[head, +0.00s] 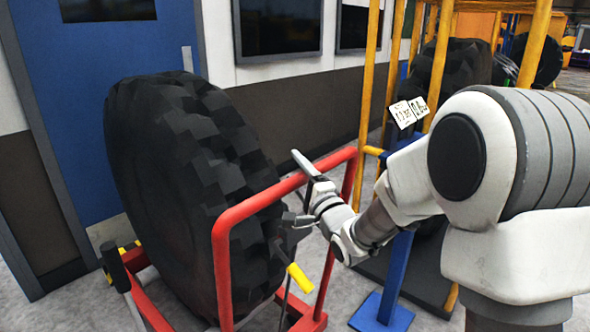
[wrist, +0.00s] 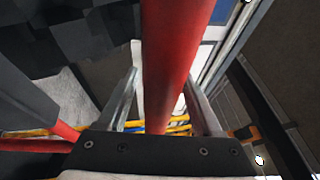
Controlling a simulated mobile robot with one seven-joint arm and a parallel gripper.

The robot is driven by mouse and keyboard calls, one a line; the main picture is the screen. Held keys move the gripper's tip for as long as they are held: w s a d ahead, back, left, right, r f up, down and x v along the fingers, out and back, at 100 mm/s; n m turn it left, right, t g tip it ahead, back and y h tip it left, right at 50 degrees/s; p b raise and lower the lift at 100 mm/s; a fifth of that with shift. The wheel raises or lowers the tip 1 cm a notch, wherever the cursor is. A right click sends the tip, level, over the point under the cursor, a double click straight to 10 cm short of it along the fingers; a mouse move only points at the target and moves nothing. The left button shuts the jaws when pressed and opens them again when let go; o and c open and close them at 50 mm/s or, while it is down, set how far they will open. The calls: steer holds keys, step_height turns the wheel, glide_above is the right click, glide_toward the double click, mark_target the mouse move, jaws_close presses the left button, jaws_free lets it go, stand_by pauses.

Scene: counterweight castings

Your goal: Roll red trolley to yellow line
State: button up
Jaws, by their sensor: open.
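The red trolley (head: 227,262) stands at centre left and carries a large black tyre (head: 150,165), upright. Its red handle bar slopes up to the right in the head view. My gripper (head: 296,188) is at the upper handle bar, with one finger above it. In the wrist view the red bar (wrist: 177,45) passes between the two fingers of my gripper (wrist: 160,80), which are apart. Whether either finger touches the bar I cannot tell. I cannot make out a yellow line on the floor in the head view; yellow strips (wrist: 175,128) show in the wrist view.
A blue door (head: 90,50) and a wall with dark windows stand behind the tyre. A yellow frame rack (head: 367,90) with more tyres and a blue post (head: 392,270) with a white sign (head: 408,112) stand right of the trolley. Grey floor shows at the lower left.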

steer(key=shift+c, duration=0.4)
jaws_close()
stand_by(0.9)
